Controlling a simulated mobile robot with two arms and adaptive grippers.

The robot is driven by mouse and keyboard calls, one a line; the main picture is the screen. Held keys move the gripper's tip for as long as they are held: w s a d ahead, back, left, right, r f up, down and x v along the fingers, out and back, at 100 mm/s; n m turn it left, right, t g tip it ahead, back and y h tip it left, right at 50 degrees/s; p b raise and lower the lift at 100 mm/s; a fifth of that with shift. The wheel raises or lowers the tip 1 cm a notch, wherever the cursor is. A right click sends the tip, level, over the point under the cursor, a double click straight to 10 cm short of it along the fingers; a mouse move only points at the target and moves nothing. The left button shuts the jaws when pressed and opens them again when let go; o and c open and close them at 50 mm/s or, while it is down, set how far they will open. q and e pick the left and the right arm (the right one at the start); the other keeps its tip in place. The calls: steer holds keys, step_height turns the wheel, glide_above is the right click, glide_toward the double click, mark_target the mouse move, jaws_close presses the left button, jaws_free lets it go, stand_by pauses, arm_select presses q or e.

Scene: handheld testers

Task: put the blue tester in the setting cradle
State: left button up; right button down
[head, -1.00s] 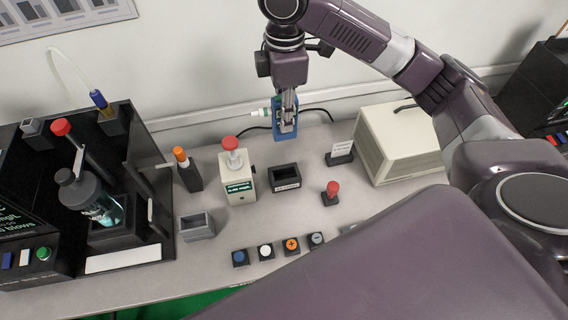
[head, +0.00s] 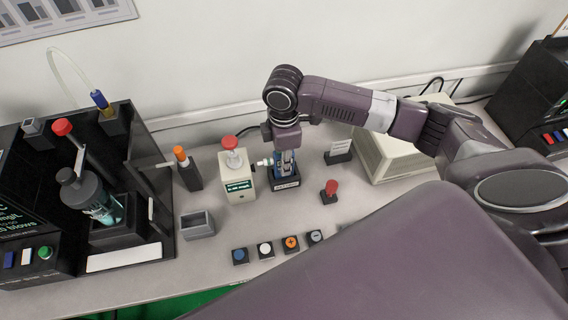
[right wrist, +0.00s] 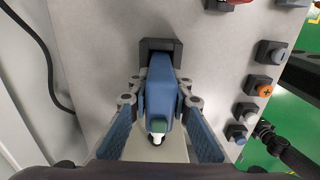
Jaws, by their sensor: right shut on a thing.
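My right gripper (head: 286,160) is shut on the blue tester (right wrist: 159,92), directly above the black cradle (head: 286,185) with the white label on its front. The tester (head: 279,171) is upright, with its white and green mouthpiece pointing left in the head view. Its lower end meets the cradle's opening, and in the right wrist view it overlaps the cradle (right wrist: 160,46). I cannot tell how deep it sits, as the gripper and tester hide the inside. My left gripper is not in view.
A grey empty holder (head: 197,225) and several buttons (head: 265,250) are nearer the front.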

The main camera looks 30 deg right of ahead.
steer(key=shift+f, duration=0.8)
steer(key=shift+f, duration=0.1)
steer(key=c, duration=1.8)
jaws_free()
steer(key=shift+o, duration=0.2)
step_height(320, 180, up, 12)
steer(key=shift+r+b, duration=0.2)
steer(key=shift+b, duration=0.35)
steer(key=shift+f, duration=0.15)
